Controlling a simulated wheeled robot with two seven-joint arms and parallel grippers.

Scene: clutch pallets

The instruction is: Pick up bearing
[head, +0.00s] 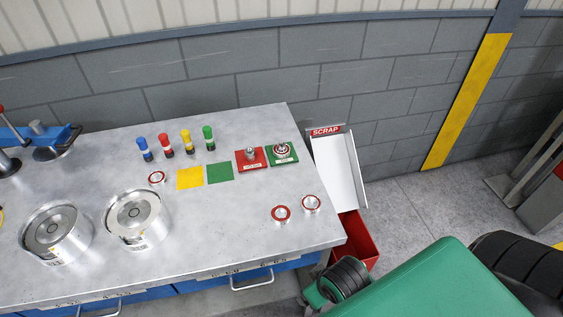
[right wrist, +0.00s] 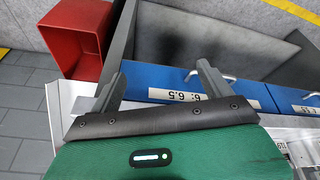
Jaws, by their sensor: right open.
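Several small round metal pieces with red rims lie on the grey bench (head: 100,170) in the head view and look like bearings. One bearing (head: 281,214) and another bearing (head: 311,203) sit side by side near the right end. A third bearing (head: 157,178) lies left of the yellow square. My right gripper (right wrist: 162,68) is open and empty in the right wrist view, in front of the bench's blue drawers. No bearing shows in that view. In the head view my green right arm enters at the lower right, its fingers hidden. My left gripper is out of view.
Two metal cylinders (head: 52,228) (head: 136,212) stand on the bench's left. Colored pegs (head: 165,147), a red plate (head: 251,158) and a green plate (head: 284,153) stand behind. A scrap chute (head: 338,170) and red bin (right wrist: 78,38) are beside the bench's right end.

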